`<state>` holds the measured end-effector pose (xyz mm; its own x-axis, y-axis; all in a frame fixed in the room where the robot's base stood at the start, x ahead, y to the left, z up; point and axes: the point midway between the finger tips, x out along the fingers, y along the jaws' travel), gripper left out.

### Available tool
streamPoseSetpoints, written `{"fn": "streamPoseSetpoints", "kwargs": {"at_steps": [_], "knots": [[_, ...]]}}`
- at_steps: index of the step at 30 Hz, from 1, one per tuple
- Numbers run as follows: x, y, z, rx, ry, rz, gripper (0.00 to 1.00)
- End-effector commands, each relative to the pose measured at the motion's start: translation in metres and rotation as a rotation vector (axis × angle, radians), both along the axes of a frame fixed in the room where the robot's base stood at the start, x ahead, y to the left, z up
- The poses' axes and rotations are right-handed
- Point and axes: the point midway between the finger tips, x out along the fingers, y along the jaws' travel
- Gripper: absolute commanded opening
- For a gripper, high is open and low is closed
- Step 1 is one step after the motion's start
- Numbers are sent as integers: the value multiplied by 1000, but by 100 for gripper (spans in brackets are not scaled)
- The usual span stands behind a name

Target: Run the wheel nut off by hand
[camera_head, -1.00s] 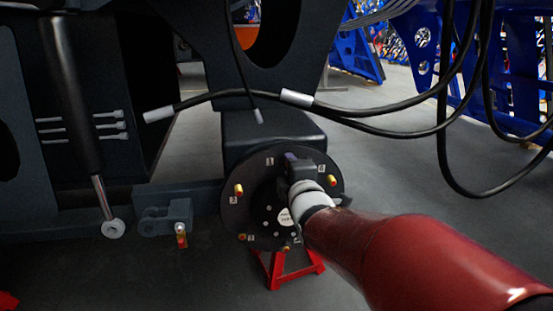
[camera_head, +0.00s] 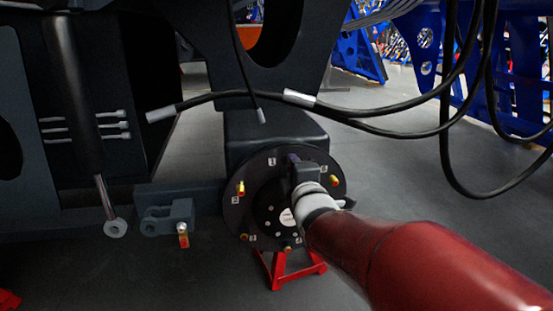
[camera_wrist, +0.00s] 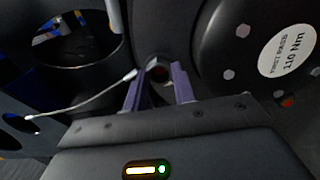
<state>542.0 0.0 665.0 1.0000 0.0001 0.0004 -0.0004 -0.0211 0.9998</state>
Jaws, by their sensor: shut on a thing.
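The round black wheel hub (camera_head: 238,214) faces me in the head view, with gold-coloured nuts (camera_head: 241,187) around its rim beside small number labels. My gripper (camera_head: 293,158) is at the upper part of the hub. In the wrist view, its two purple fingers (camera_wrist: 158,82) are shut on a wheel nut (camera_wrist: 158,71), one finger on each side. In the head view my gripper hides this nut. I cannot tell how far it sits along its stud.
A red stand (camera_head: 287,268) is under the hub. A black hose (camera_head: 400,104) hangs across above my arm. A bracket (camera_head: 168,220) and a cylinder rod (camera_head: 108,205) are at the left. The hub's centre has a white torque label (camera_wrist: 287,50).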

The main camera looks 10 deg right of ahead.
Motion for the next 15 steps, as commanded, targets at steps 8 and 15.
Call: {"fn": "streamPoseSetpoints", "kwargs": {"at_steps": [8, 15], "knots": [[-12, 0, 0, 1, -1, 0, 0], [-21, 0, 0, 0, 0, -1, 0]]}}
